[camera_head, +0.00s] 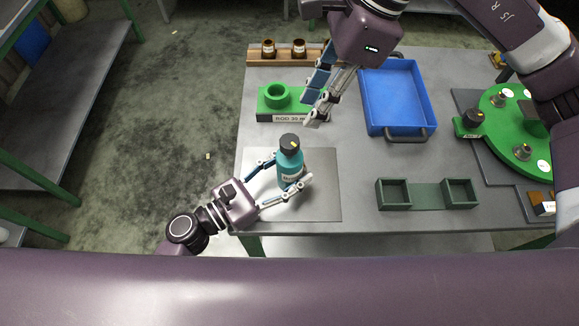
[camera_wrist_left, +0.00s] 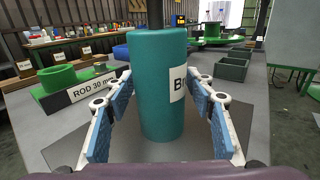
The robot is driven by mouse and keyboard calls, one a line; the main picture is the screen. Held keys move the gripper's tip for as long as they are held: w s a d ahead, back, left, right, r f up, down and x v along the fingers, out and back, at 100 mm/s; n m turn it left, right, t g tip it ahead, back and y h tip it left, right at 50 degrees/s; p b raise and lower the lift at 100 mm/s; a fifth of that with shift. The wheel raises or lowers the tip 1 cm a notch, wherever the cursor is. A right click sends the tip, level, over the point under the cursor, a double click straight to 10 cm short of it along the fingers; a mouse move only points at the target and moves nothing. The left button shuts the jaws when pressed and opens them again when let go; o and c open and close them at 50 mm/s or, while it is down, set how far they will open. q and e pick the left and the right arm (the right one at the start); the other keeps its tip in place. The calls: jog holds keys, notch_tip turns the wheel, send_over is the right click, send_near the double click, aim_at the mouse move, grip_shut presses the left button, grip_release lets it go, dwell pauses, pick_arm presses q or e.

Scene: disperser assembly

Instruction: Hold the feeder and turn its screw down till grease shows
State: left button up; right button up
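The feeder, a teal bottle (camera_head: 289,166) with a white label and a black top (camera_head: 290,142), stands upright on a grey plate (camera_head: 327,205) at the table's near left. It fills the middle of the left wrist view (camera_wrist_left: 158,95). My left gripper (camera_head: 292,168) has a finger on each side of the bottle. In the left wrist view a narrow gap shows at the right finger; contact at the left finger is unclear. My right gripper (camera_head: 309,110) hangs beyond and above the bottle, apart from it, fingers pointing down. Its finger spacing is hard to judge.
A green ring holder (camera_head: 265,103) labelled "ROD 30" stands behind the bottle. Behind it is a wooden rack (camera_head: 284,58) with brown jars. A blue tray (camera_head: 400,95), green square holders (camera_head: 427,196) and a green round turntable (camera_head: 500,125) lie to the right.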

pick_arm(q)
grip_shut()
dwell(0.7)
dwell(0.3)
